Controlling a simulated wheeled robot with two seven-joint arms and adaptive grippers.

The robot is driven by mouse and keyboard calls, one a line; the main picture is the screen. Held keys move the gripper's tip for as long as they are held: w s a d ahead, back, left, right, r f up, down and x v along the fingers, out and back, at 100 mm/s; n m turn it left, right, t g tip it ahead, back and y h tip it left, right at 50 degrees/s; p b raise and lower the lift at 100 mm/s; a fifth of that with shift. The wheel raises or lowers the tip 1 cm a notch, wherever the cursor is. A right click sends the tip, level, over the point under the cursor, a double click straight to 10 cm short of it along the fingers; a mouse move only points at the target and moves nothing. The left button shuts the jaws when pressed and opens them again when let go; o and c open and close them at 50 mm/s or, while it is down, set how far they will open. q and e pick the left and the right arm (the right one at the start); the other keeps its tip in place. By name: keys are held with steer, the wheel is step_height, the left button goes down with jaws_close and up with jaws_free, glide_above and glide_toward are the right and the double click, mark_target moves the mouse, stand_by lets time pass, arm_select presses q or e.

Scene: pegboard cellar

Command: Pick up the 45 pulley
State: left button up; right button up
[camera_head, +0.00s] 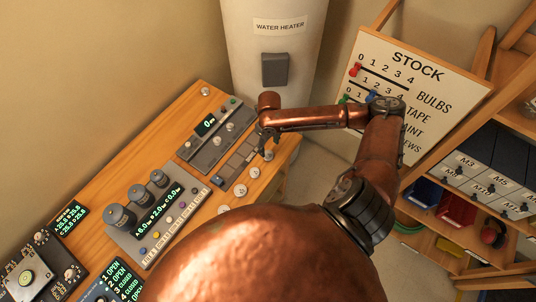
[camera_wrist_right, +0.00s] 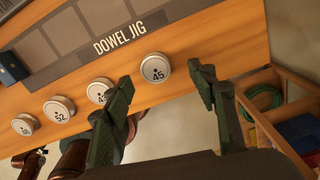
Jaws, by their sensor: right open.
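The 45 pulley (camera_wrist_right: 155,68) is a small pale disc with a dark centre, lying on the wooden bench just below the DOWEL JIG lettering in the right wrist view. My right gripper (camera_wrist_right: 160,73) is open, with one dark finger on either side of the pulley in that view and nothing held. How high it is above the pulley is hard to tell. In the head view the right gripper (camera_head: 268,136) is over the jig's far end, next to the 45 pulley (camera_head: 268,155). My left gripper does not show.
Other pulleys, including one marked 52 (camera_wrist_right: 59,109), lie in a row beside the dowel jig (camera_wrist_right: 75,40). One is partly covered by a finger. A grey panel with knobs (camera_head: 155,215) stands nearer on the bench. The water heater (camera_head: 272,40) is behind; shelves with bins (camera_head: 480,180) are right.

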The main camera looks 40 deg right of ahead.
mark_target(268, 154)
steer(key=f, duration=0.2)
steer(key=a+f, duration=0.1)
steer(key=shift+s+f, duration=0.2)
steer(key=shift+f, duration=0.15)
steer(key=shift+d+f, duration=0.15)
steer(key=shift+f, duration=0.5)
steer(key=c, duration=1.2)
steer(key=shift+r, duration=0.15)
steer(key=shift+c, duration=0.2)
